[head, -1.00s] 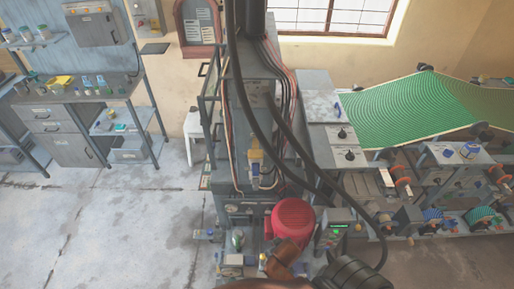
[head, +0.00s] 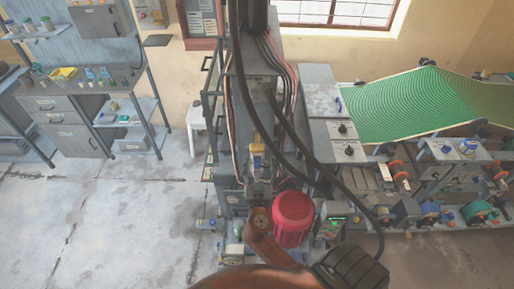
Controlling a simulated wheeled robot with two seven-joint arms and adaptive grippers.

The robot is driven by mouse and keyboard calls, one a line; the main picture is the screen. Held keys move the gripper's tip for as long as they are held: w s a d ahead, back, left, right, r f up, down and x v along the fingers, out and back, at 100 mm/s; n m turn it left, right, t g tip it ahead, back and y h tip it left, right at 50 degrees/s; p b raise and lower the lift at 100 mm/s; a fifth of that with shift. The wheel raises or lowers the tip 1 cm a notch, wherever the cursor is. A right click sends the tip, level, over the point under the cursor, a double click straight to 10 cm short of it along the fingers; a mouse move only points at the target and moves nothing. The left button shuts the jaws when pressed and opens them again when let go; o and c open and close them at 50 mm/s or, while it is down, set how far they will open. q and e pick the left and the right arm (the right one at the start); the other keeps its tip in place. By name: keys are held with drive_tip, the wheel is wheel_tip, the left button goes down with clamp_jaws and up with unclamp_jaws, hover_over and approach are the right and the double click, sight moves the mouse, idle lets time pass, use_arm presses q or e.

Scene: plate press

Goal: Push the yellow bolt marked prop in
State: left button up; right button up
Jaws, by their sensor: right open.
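A small yellow part (head: 257,147), which looks like the yellow bolt, sits on the front of the tall grey press (head: 263,98). Its marking is too small to read. A blue and white piece shows just below it. My right arm comes up from the bottom with a brown link, and my right gripper (head: 259,184) is at its end, small and dark, just below the yellow part. The gripper is open. I cannot tell whether it touches anything. My left gripper is not in view.
A red motor (head: 293,212) stands just right of my right arm, beside a small box with a green display (head: 335,219). Black hoses hang across the press front. A bench with a green sheet (head: 410,108) is at the right. The floor at the left is clear.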

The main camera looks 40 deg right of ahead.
sight(257, 150)
drive_tip(key=shift+w+a+r+t, duration=0.3)
drive_tip(key=shift+w+r, duration=0.1)
drive_tip(key=shift+w, duration=0.05)
drive_tip(key=p+x, duration=0.2)
drive_tip(key=x, duration=0.4)
drive_tip(key=shift+w+d+r, duration=0.1)
drive_tip(key=shift+w+d, duration=0.05)
drive_tip(key=shift+w, duration=0.15)
drive_tip(key=shift+w+d, duration=0.35)
